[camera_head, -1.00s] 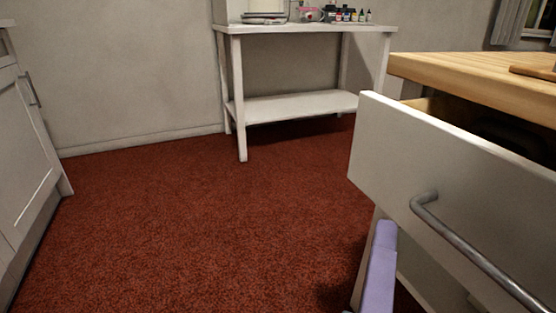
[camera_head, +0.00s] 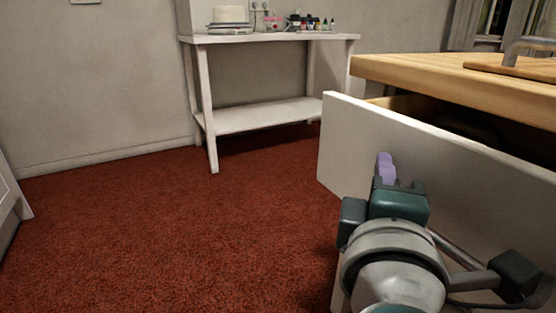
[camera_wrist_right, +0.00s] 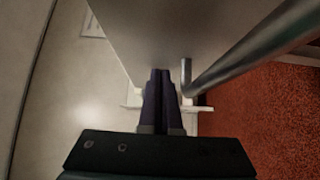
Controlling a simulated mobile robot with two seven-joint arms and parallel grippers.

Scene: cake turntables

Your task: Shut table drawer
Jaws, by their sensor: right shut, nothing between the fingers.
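The table drawer (camera_head: 345,150) is pulled open from under the wooden-topped table (camera_head: 440,78). Its white front faces me, and the dark inside shows behind its top edge. My right gripper (camera_head: 385,165) is in front of the drawer front, left of the bar handle, and covers much of the handle. In the right wrist view, the shut purple fingers (camera_wrist_right: 161,85) point at the drawer front (camera_wrist_right: 150,35), with the metal handle (camera_wrist_right: 240,55) to their right. They hold nothing. Whether they touch the panel I cannot tell. My left gripper is not in view.
A white side table (camera_head: 265,112) with a white cake (camera_head: 231,14) and several small bottles (camera_head: 310,23) stands against the back wall. A white cabinet (camera_head: 10,205) is at the left edge. Red carpet (camera_head: 180,235) between them is clear.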

